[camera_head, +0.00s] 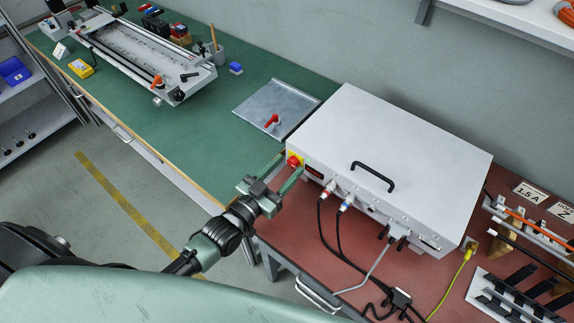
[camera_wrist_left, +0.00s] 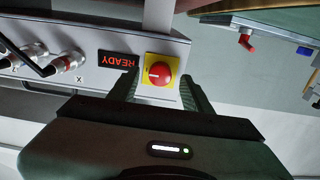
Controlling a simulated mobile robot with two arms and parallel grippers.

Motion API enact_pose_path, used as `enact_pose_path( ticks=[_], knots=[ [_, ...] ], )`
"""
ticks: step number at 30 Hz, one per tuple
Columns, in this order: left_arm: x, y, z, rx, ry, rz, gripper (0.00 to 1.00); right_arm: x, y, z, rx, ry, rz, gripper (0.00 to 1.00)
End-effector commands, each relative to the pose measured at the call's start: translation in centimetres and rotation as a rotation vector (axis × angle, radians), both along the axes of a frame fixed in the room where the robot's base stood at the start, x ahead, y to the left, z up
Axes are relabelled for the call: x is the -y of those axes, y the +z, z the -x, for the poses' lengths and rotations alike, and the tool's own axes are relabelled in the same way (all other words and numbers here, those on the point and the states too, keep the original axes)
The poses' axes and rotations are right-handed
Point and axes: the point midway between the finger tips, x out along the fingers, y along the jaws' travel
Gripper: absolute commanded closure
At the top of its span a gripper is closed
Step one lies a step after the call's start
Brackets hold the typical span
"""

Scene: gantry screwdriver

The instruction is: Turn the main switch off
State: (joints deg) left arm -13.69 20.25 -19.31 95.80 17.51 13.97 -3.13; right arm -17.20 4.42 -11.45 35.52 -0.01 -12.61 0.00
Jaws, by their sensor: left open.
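The main switch (camera_head: 293,161) is a red round knob on a yellow square plate, at the left end of the front panel of a grey box (camera_head: 385,150). In the left wrist view the red knob (camera_wrist_left: 159,73) shows a white mark, and a display (camera_wrist_left: 118,59) beside it reads READY, upside down. My left gripper (camera_head: 283,170) is open, with its fingers pointing at the switch. In the left wrist view the fingers (camera_wrist_left: 160,88) stand on either side of the yellow plate. I cannot tell whether they touch the knob. My right gripper is not in view.
Cables (camera_head: 345,240) run from the box's front panel down over the red bench top (camera_head: 290,235). A metal plate with a red handle (camera_head: 272,120) lies on the green bench to the left. A black handle (camera_head: 372,177) stands up on the box lid.

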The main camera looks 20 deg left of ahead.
Motion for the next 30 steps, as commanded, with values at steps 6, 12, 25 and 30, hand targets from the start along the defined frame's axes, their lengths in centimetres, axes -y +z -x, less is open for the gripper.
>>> enact_pose_path(
  ticks=[6, 12, 25, 30],
  knots=[
    [0.28, 0.02, -0.76, 0.000, 0.000, 0.000, 0.51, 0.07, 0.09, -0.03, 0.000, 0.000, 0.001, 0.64],
    [0.28, 0.00, -0.73, 0.000, 0.000, 0.000, 0.62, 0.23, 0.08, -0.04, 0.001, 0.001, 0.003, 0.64],
    [0.26, 0.01, -0.71, -0.007, 0.000, 0.017, 1.00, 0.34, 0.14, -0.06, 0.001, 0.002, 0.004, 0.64],
    [0.23, 0.01, -0.72, -0.030, 0.000, 0.076, 1.00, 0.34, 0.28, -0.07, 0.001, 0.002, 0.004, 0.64]
  ],
)
